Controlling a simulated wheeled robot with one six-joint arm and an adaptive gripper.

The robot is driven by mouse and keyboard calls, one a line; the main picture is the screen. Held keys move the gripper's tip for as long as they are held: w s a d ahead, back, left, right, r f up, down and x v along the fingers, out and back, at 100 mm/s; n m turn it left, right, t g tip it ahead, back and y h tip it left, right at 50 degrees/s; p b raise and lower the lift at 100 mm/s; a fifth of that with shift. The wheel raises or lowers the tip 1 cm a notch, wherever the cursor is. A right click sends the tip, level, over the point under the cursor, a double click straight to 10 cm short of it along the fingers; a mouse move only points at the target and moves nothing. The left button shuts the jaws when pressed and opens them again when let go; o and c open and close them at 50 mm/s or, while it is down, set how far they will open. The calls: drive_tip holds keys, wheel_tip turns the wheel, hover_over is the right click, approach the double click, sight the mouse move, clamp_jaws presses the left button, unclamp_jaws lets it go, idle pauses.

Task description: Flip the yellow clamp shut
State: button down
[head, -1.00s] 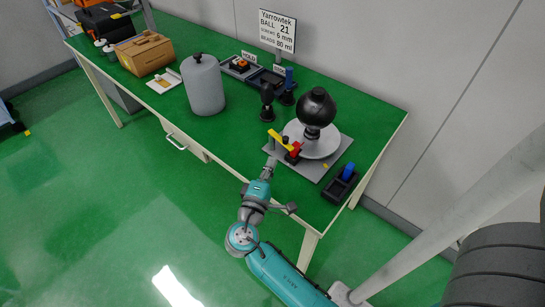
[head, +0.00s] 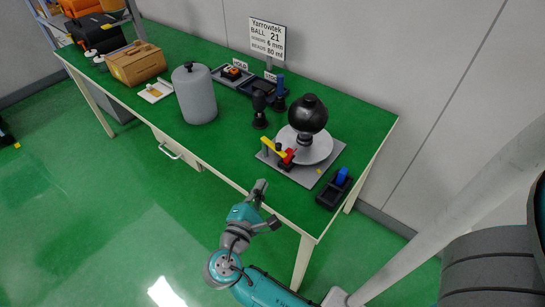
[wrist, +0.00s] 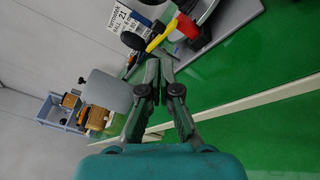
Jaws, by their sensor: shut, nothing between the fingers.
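The yellow clamp (head: 269,145) is a yellow lever with a red part (head: 288,156) at the front left of a grey base plate (head: 326,168). A white disc (head: 318,152) with a black ball (head: 307,113) stands on the same plate. In the wrist view the yellow lever (wrist: 159,37) shows at the top, beyond my fingers, beside the red part (wrist: 187,27). My gripper (head: 262,184) is shut and empty, near the table's front edge, in front of the clamp and apart from it. In the wrist view its fingertips (wrist: 159,62) point toward the clamp.
A blue item sits in a black tray (head: 329,198) right of the plate. A grey canister (head: 196,95), black stand (head: 260,108), cardboard box (head: 137,64) and small trays (head: 233,77) stand further left. A sign (head: 268,39) rises behind. The front table strip left of the clamp is clear.

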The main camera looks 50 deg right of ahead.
drive_tip(key=r+n+y, duration=0.1)
drive_tip(key=n, duration=0.4)
drive_tip(key=n+g+y, duration=0.1)
drive_tip(key=n, duration=0.4)
approach(280, 149)
drive_tip(key=x, duration=0.5)
drive_tip(key=shift+w+a+f, duration=0.15)
drive_tip(key=shift+w+f, duration=0.15)
drive_tip(key=shift+w, duration=0.1)
drive_tip(key=shift+w+d+r, duration=0.1)
drive_tip(key=shift+w+d, duration=0.15)
drive_tip(key=shift+d, duration=0.45)
drive_tip(key=shift+s+d+n+t, duration=0.35)
drive_tip(key=shift+d+n+t, duration=0.15)
drive_tip(key=shift+n, duration=0.1)
drive_tip(key=shift+s+d+y, duration=0.1)
drive_tip(key=shift+d+y, duration=0.2)
drive_tip(key=shift+a, duration=0.1)
